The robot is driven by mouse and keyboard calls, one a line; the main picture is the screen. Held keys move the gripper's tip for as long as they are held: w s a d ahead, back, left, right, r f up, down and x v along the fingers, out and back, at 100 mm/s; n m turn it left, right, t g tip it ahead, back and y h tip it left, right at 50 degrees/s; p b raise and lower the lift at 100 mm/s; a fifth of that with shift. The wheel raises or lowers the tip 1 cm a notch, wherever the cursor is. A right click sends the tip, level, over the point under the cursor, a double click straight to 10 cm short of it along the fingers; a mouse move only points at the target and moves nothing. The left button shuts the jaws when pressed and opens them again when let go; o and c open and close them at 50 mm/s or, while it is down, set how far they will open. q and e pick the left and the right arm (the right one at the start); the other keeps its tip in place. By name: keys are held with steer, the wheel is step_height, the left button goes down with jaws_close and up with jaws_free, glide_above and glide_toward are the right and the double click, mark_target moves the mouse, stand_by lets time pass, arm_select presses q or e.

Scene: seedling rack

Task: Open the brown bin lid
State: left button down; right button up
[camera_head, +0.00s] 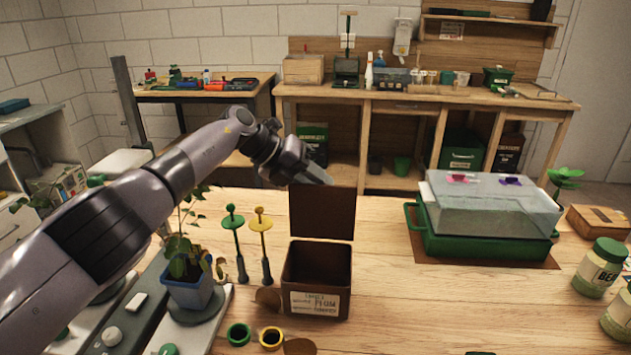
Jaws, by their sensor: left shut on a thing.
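The brown bin (318,278) stands on the wooden table with a pale label on its front. Its inside is visible from above and looks empty. The brown bin lid (322,214) stands about upright at the bin's back edge, so the bin is open. My left gripper (318,174) is at the lid's top edge, shut on the lid. The exact grip is partly hidden by the fingers. My right gripper is not in view.
Green and yellow dibber-like tools (236,245) and a potted plant (188,285) stand left of the bin. Small green and yellow rings lie in front. A green tray with a clear cover (490,205) stands right. Table between bin and tray is clear.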

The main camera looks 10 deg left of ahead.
arm_select(q)
steer(key=shift+w+a, duration=0.1)
steer(key=shift+a, duration=0.05)
steer(key=c, duration=1)
jaws_free()
steer(key=shift+o, duration=0.2)
steer(key=v, duration=0.7)
steer(key=shift+b, duration=0.3)
